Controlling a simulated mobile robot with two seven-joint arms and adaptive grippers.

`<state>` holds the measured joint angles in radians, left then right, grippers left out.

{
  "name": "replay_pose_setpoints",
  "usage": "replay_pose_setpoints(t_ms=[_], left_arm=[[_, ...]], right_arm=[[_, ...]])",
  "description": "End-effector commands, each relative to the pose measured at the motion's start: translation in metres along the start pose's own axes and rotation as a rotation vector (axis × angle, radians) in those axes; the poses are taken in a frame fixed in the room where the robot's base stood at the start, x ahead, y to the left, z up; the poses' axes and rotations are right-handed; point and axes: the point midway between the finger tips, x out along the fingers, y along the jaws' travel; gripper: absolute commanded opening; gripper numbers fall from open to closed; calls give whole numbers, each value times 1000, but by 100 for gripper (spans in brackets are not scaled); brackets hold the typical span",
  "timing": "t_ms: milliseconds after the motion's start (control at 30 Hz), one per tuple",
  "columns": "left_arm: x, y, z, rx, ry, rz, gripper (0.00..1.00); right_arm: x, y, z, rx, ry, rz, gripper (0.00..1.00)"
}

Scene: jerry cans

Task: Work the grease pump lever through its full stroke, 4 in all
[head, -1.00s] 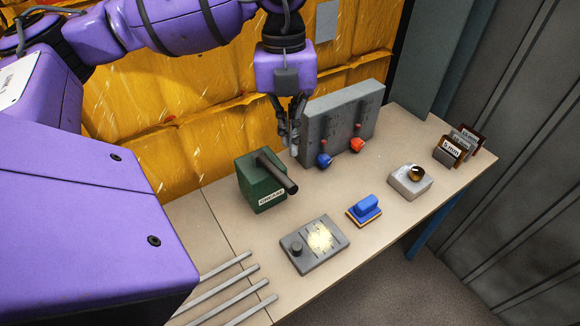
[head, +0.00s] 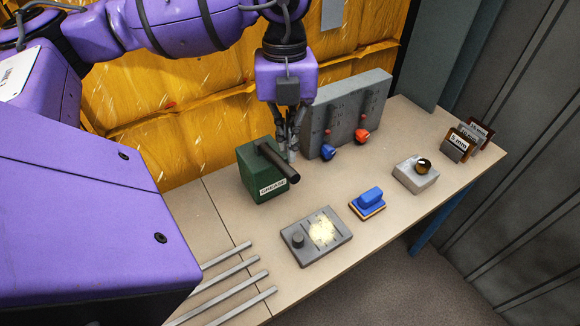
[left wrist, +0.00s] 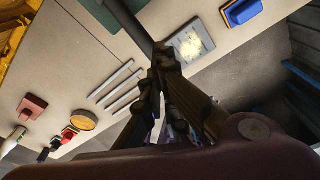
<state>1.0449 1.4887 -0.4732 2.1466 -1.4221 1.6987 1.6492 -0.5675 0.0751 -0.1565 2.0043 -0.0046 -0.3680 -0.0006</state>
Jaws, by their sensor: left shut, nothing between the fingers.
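The grease pump is a green box (head: 258,184) labelled GREASE on the bench in the head view. Its dark lever (head: 279,163) slants from the box top down toward the right front. My left gripper (head: 291,156) is shut and empty, pointing down just behind and beside the lever. In the left wrist view the dark lever (left wrist: 128,22) ends close to the shut fingertips (left wrist: 160,55); whether they touch cannot be told. A corner of the green box (left wrist: 100,10) shows at the top there. My right gripper is not in view.
A grey panel (head: 349,108) with a blue knob (head: 328,152) and a red knob (head: 362,136) stands close right of the gripper. A grey plate (head: 316,236), blue-handled block (head: 369,201) and light grey block (head: 416,174) lie in front. Metal bars (head: 235,283) lie front left.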

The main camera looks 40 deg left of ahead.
Motion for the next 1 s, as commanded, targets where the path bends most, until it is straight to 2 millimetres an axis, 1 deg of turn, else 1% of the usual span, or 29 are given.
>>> replay_pose_setpoints(t_ms=[33,200,300,667,767,1000], left_arm=[[12,0,0,0,5,5,0],[28,1,0,0,2,4,0],[31,0,0,0,0,1,0],[31,0,0,0,0,0,0],[37,0,1,0,1,2,0],[67,1,3,0,4,5,0]], right_arm=[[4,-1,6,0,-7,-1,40],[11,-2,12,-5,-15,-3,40],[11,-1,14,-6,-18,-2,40],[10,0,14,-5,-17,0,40],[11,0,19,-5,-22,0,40],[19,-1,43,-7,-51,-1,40]])
